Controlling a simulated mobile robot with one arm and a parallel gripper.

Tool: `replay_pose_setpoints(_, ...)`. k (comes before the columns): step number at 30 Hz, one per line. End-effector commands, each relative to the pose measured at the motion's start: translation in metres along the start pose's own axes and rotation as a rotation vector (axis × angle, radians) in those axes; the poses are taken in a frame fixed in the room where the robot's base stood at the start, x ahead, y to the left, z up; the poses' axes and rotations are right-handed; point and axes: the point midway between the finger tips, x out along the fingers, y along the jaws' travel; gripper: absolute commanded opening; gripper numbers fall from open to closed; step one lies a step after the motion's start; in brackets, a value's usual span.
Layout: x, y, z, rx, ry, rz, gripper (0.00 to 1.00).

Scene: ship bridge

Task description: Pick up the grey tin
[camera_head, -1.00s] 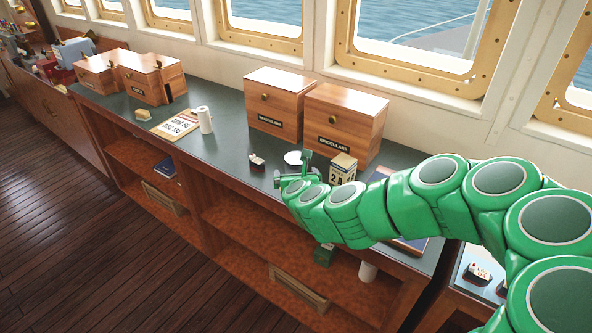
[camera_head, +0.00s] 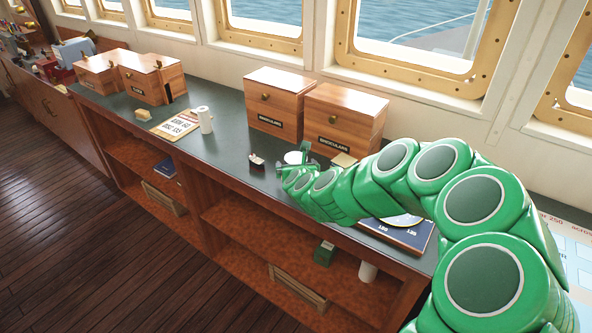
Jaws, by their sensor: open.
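A low, round, pale grey thing (camera_head: 293,157), which looks like the grey tin's lid, sits on the dark counter in front of the binocular boxes. My gripper (camera_head: 294,162) is right at it, with one finger at its right and one at its near left. The gripper is open. The gripper hides the tin's near side, so I cannot tell whether they touch.
Two wooden binocular boxes (camera_head: 274,103) stand behind. A small dark item with a pale top (camera_head: 257,161) lies to the left. A white cylinder (camera_head: 205,119) stands by a printed board (camera_head: 176,124). A green box (camera_head: 324,253) is on the lower shelf.

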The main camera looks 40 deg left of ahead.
Motion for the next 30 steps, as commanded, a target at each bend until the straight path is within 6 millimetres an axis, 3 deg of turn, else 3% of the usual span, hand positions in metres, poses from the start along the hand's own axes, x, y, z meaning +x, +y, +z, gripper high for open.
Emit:
replay_pose_setpoints(9,0.0022,0.0003,-0.0004,0.000,0.001,0.000,1.00)
replay_pose_setpoints(21,0.0022,0.0003,-0.0008,0.000,0.001,0.001,0.40)
replay_pose_setpoints(30,0.0015,0.0004,0.0010,0.000,0.001,0.001,0.40)
